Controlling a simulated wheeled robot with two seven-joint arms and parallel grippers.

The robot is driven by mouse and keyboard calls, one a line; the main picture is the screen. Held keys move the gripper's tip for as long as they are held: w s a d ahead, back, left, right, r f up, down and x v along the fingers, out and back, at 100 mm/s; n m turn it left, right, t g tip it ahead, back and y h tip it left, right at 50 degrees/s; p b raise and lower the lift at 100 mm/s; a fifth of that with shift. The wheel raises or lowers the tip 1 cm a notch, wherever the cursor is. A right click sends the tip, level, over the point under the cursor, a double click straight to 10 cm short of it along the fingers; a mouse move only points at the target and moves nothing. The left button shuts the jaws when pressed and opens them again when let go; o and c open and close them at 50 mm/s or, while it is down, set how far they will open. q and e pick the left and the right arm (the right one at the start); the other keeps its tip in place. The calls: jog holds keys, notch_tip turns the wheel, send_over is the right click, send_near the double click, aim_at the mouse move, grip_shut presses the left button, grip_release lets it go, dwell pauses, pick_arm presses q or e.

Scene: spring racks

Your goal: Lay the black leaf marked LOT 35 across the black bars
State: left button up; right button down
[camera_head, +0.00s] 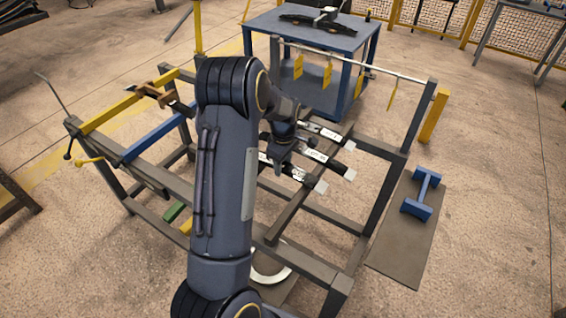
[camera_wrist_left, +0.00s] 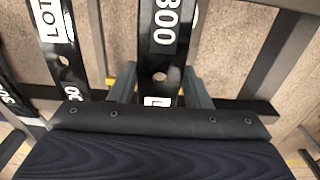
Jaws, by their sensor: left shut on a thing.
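Several black leaves with white labels lie side by side across the dark rack, including a far leaf (camera_head: 328,134), a middle leaf (camera_head: 318,157) and a near leaf (camera_head: 298,172). Their lot numbers are too small to read in the head view. My left gripper (camera_head: 279,163) points down among them. In the left wrist view its fingers (camera_wrist_left: 161,92) are shut on a black leaf (camera_wrist_left: 161,62) marked 300, with a hole and a partly hidden label starting with L. A neighbouring leaf (camera_wrist_left: 62,60) shows LOT, its number cut off. My right gripper is not in view.
The rack (camera_head: 385,205) has a yellow bar (camera_head: 105,112) and blue bar (camera_head: 155,136) on its left. Yellow tags (camera_head: 327,74) hang from a rail behind. A blue table (camera_head: 262,42) stands beyond, and a blue stand (camera_head: 421,194) on a floor mat at right.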

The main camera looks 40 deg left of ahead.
pick_arm(q)
jog(key=shift+f+b, duration=0.55)
jog(key=shift+f, duration=0.2)
jog(key=o, duration=1.2)
jog(key=shift+c, duration=0.2)
jog(key=shift+d+r, duration=0.1)
jog(key=shift+r, duration=3.8)
jog(key=shift+r, duration=0.1)
jog(key=s+d+r+m+t+h, duration=0.2)
jog(key=s+d+r+m, duration=0.3)
jog(key=s+d+r, duration=0.15)
jog(key=s+d+r+m+t+h, duration=0.1)
jog(key=s+d+m, duration=0.5)
jog(key=s, duration=0.3)
jog(key=s+d+r+m+t+h, duration=0.1)
jog(key=s+d+r+m+t, duration=0.1)
jog(key=s+d+m, duration=0.4)
jog(key=s+d, duration=0.1)
jog(key=s, duration=0.3)
jog(key=shift+d+m+t, duration=0.3)
jog(key=shift+d, duration=0.05)
